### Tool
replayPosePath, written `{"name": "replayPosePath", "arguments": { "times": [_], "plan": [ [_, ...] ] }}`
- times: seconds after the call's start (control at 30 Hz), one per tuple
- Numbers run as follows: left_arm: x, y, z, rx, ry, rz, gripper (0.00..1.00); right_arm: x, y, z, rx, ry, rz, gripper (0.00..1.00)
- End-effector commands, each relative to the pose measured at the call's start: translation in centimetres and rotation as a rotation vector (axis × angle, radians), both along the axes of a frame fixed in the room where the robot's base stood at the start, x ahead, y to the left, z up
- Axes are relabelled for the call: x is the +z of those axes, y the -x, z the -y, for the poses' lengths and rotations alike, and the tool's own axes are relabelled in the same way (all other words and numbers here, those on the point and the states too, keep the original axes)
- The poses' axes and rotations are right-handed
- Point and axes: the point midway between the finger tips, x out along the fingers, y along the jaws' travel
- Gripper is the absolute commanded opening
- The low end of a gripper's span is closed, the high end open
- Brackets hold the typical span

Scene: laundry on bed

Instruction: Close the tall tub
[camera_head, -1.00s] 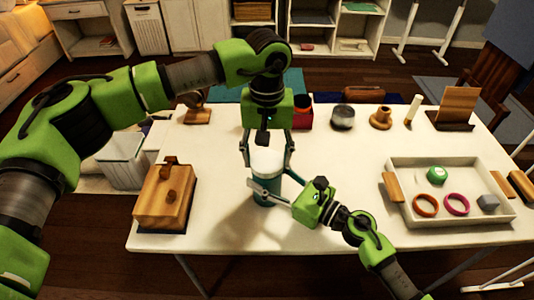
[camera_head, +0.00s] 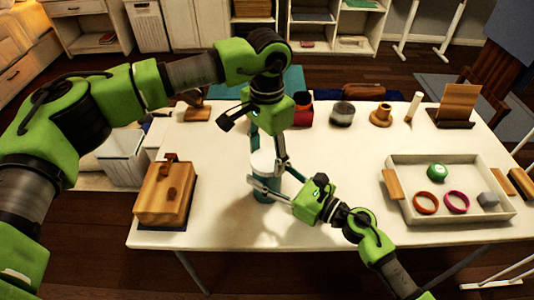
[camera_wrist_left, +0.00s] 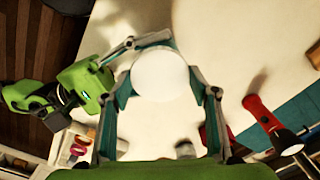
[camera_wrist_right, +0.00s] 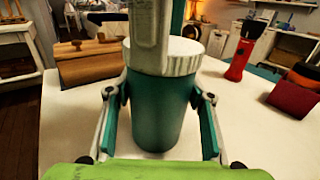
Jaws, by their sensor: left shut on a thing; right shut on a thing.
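The tall tub (camera_wrist_right: 161,115) is a teal cylinder with a white ribbed lid (camera_wrist_right: 185,57) on top. It stands upright on the white table in the head view. My left gripper (camera_head: 267,160) comes from above and is shut on the lid, whose round white top also shows in the left wrist view (camera_wrist_left: 160,74). My right gripper (camera_head: 268,190) comes in low from the right and is shut on the teal body, a finger on each side in the right wrist view. The lid sits at the tub's mouth; how tightly it is seated cannot be told.
A wooden box (camera_head: 165,195) stands on the left of the table. A white tray (camera_head: 480,223) with rings, a green ball and a grey block is on the right. A red torch (camera_wrist_right: 240,50) and other items line the back edge.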

Motion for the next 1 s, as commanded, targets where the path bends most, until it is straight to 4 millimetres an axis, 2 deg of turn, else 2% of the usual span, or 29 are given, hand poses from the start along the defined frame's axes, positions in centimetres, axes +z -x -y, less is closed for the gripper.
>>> {"name": "replayPosePath", "arguments": {
  "times": [0.27,0.3,0.33,0.73,1.0],
  "plan": [
    [0.1,0.0,0.0,-0.004,0.001,0.002,0.45,-0.1,0.0,0.0,-0.001,0.002,-0.003,0.0],
    [0.1,-0.1,0.0,-0.003,0.001,0.002,0.64,-0.2,0.0,0.0,-0.001,0.002,-0.003,0.0],
    [0.1,0.0,0.0,-0.003,0.001,0.002,0.71,-0.2,0.0,0.0,0.0,0.002,-0.003,0.0],
    [0.4,-0.1,0.0,-0.002,0.001,0.002,0.71,-0.1,0.0,0.0,0.0,0.002,-0.003,0.0],
    [3.6,-0.1,0.0,-0.001,0.002,0.003,0.71,-0.1,0.0,0.0,0.0,0.001,-0.002,0.0]
  ]
}}
